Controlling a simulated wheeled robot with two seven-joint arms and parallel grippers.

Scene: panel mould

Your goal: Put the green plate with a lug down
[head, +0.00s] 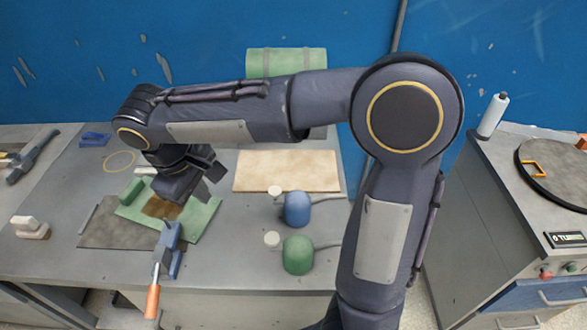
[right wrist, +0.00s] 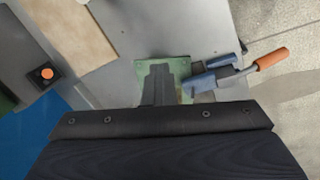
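The green plate (head: 201,217) lies at the left of the bench, over a dark grey slab, with a brown patch at its middle. I cannot tell whether it rests flat or is slightly raised. A green block (head: 131,191), perhaps its lug, shows at its left edge. My right gripper (head: 180,191) reaches down over the plate's upper part and hides some of it. In the right wrist view its dark fingers (right wrist: 158,82) lie in front of the green plate (right wrist: 180,66). The fingertips and any grip on the plate are hidden. My left gripper is not in view.
A blue clamp with an orange handle (head: 168,252) stands at the plate's front edge. The dark grey slab (head: 100,232) lies under the plate. A beige board (head: 287,171), a blue tool (head: 297,209) and a green tool (head: 298,255) lie to the right.

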